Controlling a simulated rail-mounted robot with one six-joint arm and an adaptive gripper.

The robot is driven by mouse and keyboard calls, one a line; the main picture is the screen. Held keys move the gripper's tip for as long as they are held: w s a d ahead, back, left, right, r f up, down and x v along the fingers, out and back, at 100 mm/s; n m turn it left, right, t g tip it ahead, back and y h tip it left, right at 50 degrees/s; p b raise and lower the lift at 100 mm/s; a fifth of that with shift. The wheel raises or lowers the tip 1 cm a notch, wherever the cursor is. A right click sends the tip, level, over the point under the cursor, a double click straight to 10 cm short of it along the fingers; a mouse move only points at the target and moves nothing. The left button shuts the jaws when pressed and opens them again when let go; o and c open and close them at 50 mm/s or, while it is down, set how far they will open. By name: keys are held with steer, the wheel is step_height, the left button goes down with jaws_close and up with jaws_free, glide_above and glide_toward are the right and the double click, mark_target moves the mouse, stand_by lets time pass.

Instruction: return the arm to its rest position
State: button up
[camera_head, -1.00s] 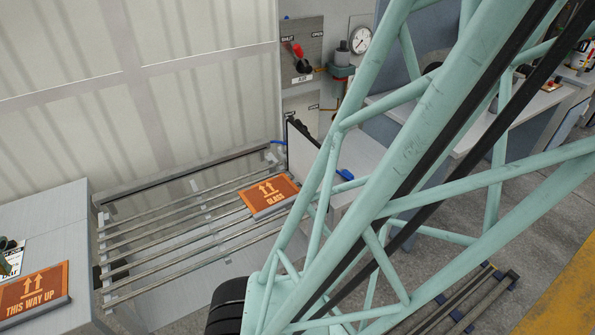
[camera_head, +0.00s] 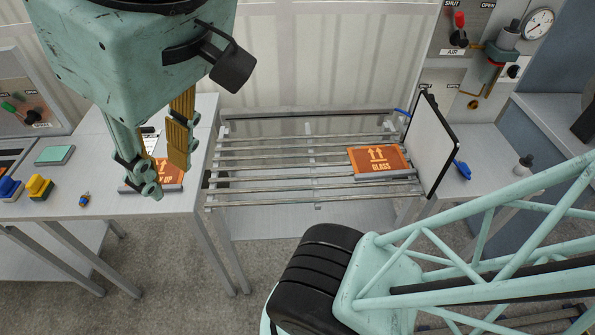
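My gripper (camera_head: 164,174) hangs at the upper left, below the teal wrist housing. Its fingers, one teal and one with a yellow-brown face, are apart, and nothing shows held between them. The fingers hang in front of an orange sign (camera_head: 165,183) on the left table and hide much of it; the height between them is hard to tell. My teal lattice arm link and its black-banded joint fill the lower right.
Metal rails (camera_head: 270,168) bridge two tables, with an orange GLASS sign (camera_head: 366,161) on them. An upright panel (camera_head: 434,142) stands at their right end. The left table (camera_head: 95,203) holds yellow and blue blocks. A valve panel (camera_head: 474,35) is at upper right.

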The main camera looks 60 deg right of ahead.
steer(key=shift+s+f, duration=0.1)
steer(key=shift+f, duration=0.05)
steer(key=shift+f+b, duration=1.4)
steer(key=shift+b, duration=0.1)
